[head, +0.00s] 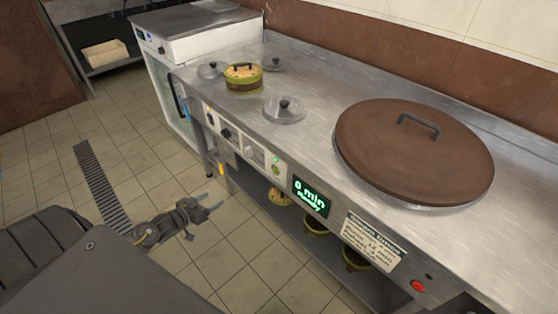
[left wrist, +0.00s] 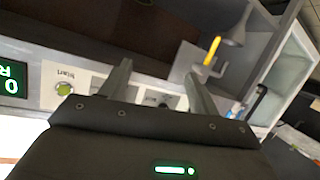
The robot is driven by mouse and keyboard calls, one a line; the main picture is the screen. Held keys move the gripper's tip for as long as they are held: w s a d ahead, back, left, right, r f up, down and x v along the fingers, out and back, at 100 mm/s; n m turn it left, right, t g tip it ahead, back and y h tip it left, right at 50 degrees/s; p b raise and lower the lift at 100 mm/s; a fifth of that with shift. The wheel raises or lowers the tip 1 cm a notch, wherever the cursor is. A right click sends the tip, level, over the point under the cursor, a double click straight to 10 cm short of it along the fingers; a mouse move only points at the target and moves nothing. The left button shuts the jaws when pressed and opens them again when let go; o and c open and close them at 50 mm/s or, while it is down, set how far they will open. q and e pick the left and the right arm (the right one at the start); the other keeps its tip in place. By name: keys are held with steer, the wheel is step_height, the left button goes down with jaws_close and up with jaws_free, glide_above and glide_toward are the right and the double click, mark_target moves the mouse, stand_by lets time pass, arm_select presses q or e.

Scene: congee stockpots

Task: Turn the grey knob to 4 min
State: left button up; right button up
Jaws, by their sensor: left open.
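The grey knob (head: 250,152) sits on the counter's front panel, between a dark knob (head: 226,133) and the green start button (head: 275,165). The display (head: 310,197) to their right reads "0 min" with "Ready" under it. My left gripper (head: 212,205) is open and empty, out in front of and below the panel, apart from the knobs. In the left wrist view, the open fingers (left wrist: 158,72) point toward the panel. The start button (left wrist: 64,89) and display (left wrist: 12,85) show at left there. A dark knob shows partly between the fingers; I cannot make out the grey knob there.
A large brown-lidded stockpot (head: 414,150) is set into the counter. A yellow-green pot (head: 243,78) and several glass lids (head: 284,108) stand at its left. A recipe card (head: 373,240) and red button (head: 418,286) are further right. Pots sit on the shelf below. The floor before the panel is clear.

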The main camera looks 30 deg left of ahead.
arm_select(q)
steer(key=w+r+m+t+h+b, duration=0.1)
steer(key=w+r+t+h+b, duration=0.2)
steer(key=r, duration=0.4)
steer(key=m+h+b, duration=0.2)
glide_toward(246, 153)
arm_select(e)
step_height(246, 153, up, 10)
steer(key=t, duration=0.2)
arm_select(q)
steer(key=x, duration=0.3)
steer(key=b+x, duration=0.1)
steer(key=x, duration=0.3)
steer(key=shift+w+a+f, duration=0.1)
steer(key=shift+w+f, duration=0.1)
steer(key=shift+w, duration=0.15)
steer(key=shift+w+d, duration=0.2)
steer(key=shift+w, duration=0.2)
arm_select(e)
steer(key=w+a+r+n+t+y, duration=0.1)
steer(key=w+a+r+t+y, duration=0.1)
steer(key=w+a+r+t, duration=0.1)
steer(key=shift+w+a+r+t+y, duration=0.3)
steer(key=shift+w+a+r+t, duration=0.15)
steer(key=shift+w+a, duration=0.35)
arm_select(q)
steer(key=c, duration=1)
arm_select(e)
steer(key=shift+d, duration=0.1)
